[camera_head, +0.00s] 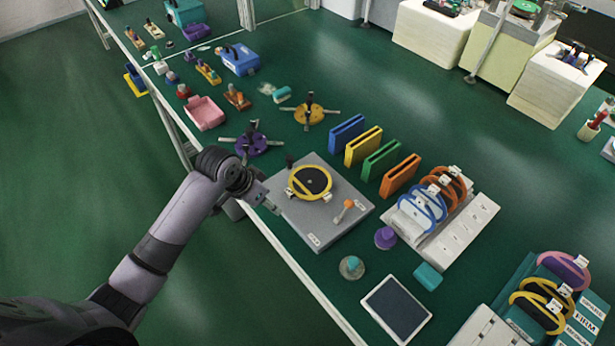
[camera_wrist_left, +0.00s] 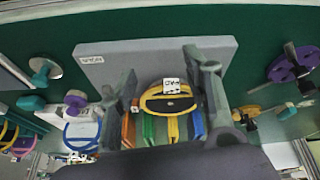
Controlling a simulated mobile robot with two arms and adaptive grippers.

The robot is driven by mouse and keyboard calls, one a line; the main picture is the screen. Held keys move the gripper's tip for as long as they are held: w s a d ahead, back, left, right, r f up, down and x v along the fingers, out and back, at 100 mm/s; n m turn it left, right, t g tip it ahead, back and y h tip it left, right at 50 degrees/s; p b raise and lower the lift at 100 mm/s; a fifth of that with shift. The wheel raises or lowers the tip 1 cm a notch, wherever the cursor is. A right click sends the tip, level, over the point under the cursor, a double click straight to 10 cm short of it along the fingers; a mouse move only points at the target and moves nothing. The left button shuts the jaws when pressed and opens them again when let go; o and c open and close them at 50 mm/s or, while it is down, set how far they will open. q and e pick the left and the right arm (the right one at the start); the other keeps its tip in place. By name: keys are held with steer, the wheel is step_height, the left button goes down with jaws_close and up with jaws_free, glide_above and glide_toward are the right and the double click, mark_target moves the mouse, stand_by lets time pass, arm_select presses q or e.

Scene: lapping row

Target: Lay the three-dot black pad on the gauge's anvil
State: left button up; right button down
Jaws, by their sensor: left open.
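A yellow ring with a black disc (camera_head: 314,178) and a small white tag lies on the grey slab (camera_head: 322,235), which carries a small orange-knobbed lever (camera_head: 345,209); this looks like the gauge. In the left wrist view the yellow-rimmed black piece (camera_wrist_left: 168,104) appears between my fingers, with a white tag whose dots are too small to count. My left gripper (camera_head: 270,206) is open at the slab's left edge, apart from the ring; its spread fingers also show in the wrist view (camera_wrist_left: 163,72). The anvil itself is not clearly made out. My right gripper is not in view.
Blue, yellow, green and orange upright slabs (camera_head: 380,160) stand behind the grey slab. A white rack (camera_head: 465,235) holds blue and orange rings. A purple tripod piece (camera_head: 251,143) and a tablet (camera_head: 397,308) lie nearby.

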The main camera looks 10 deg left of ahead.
arm_select(q)
steer(key=m, duration=0.2)
glide_toward(290, 191)
steer(key=shift+p+x, duration=2.2)
steer(key=shift+x, duration=2.15)
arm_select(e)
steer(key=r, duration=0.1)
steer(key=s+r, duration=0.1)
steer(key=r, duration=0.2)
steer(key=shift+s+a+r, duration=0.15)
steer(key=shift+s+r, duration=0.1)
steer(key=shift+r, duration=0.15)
arm_select(q)
jaws_close()
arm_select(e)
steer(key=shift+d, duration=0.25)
